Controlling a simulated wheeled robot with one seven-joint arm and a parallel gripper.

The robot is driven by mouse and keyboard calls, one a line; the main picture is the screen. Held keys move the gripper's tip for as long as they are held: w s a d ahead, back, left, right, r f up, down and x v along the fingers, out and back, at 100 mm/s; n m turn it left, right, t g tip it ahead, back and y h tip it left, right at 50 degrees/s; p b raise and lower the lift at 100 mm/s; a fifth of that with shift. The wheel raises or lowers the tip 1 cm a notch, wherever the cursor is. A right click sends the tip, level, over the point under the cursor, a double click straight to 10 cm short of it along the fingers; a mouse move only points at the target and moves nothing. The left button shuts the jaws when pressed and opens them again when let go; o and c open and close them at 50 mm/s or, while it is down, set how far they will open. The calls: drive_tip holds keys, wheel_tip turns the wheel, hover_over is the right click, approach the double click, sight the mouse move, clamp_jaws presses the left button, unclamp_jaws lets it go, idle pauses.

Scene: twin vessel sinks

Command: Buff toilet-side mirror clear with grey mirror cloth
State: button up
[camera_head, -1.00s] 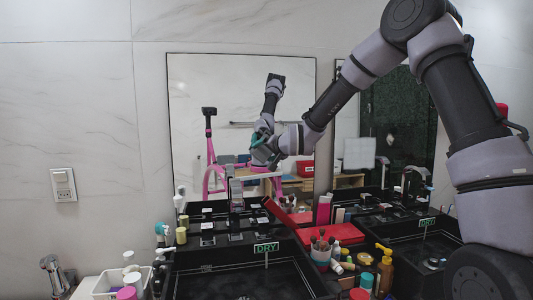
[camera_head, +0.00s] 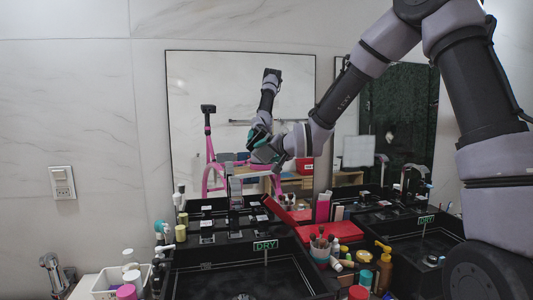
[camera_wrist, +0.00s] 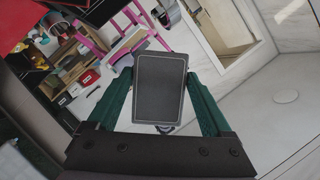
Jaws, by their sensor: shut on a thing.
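My gripper (camera_head: 260,143) is in front of the lower middle of the left mirror (camera_head: 215,90), above the left sink. In the wrist view my gripper (camera_wrist: 159,84) has its two green fingers on either side of a flat dark grey rectangle, the grey mirror cloth (camera_wrist: 158,95), and is shut on it. The cloth cannot be made out clearly in the head view. I cannot tell whether it touches the glass. A second, darker mirror (camera_head: 400,120) hangs to the right, partly behind my arm. The pictures do not show which mirror is toilet-side.
Below stand the left black sink (camera_head: 225,280) with a DRY sign (camera_head: 265,246), and a right sink (camera_head: 415,250). A faucet (camera_head: 236,192) rises below my gripper. A red box (camera_head: 330,232), a brush cup (camera_head: 320,250), bottles (camera_head: 384,268) and a white caddy (camera_head: 105,285) crowd the counter.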

drive_tip(key=shift+s+d, duration=0.2)
drive_tip(key=shift+s, duration=0.55)
drive_tip(key=shift+s+d, duration=0.2)
drive_tip(key=shift+s, duration=0.5)
